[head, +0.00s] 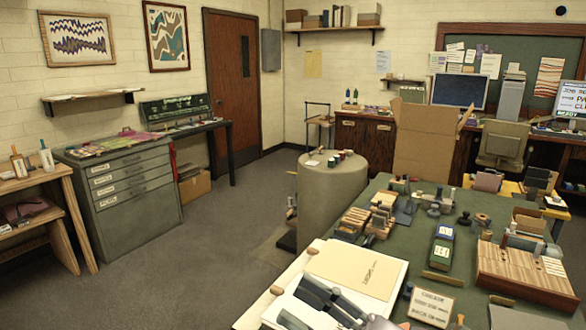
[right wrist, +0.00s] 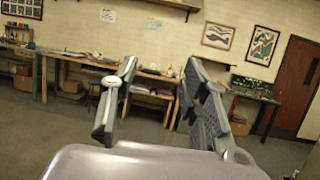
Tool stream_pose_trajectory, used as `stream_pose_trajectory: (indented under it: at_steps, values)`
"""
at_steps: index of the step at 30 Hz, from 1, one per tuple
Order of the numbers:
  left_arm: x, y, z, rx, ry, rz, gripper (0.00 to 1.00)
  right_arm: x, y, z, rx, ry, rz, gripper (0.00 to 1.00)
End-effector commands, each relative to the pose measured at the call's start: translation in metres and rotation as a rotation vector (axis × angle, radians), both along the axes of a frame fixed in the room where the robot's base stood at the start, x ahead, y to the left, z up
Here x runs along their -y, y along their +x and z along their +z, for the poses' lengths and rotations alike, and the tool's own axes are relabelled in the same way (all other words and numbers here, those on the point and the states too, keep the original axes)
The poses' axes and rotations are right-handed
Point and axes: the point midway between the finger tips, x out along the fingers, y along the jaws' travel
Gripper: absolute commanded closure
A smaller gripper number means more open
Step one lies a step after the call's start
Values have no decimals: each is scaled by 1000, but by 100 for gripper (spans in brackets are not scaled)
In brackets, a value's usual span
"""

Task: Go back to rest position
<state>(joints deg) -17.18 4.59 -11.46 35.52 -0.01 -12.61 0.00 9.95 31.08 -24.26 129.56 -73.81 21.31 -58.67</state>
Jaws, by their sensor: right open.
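My right gripper (head: 308,303) shows at the bottom of the head view, over the front left part of the green table (head: 427,214). Its grey fingers are in front of a white board with a tan folder (head: 354,269) on it. In the right wrist view the two fingers of my right gripper (right wrist: 160,78) stand apart with nothing held between them. That view looks across the room to a wall and benches. My left gripper is in neither view.
The green table holds wooden blocks, stamps and a striped wooden box (head: 527,272). A grey-green round pedestal (head: 331,205) stands beyond the folder. A drawer cabinet (head: 126,196) and a wooden bench (head: 62,222) are at left. The floor between is open.

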Motion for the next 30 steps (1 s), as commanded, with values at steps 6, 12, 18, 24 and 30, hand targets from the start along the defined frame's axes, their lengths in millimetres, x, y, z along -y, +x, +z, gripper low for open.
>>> stream_pose_trajectory:
  at_steps: [6, 12, 18, 24, 30]
  values:
    - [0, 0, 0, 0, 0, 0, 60, 103, 53, -5, -641, 806, -200, 58]
    - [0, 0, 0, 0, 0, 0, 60, 190, 58, -123, -1195, 1499, -450, 58]
    - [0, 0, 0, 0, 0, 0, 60, 215, -6, -249, -1591, 2033, -766, 58]
    - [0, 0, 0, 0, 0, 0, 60, 207, -82, -317, 1796, -2344, 1064, 58]
    - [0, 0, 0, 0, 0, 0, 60, 190, -152, -351, 1553, -2068, 1105, 58]
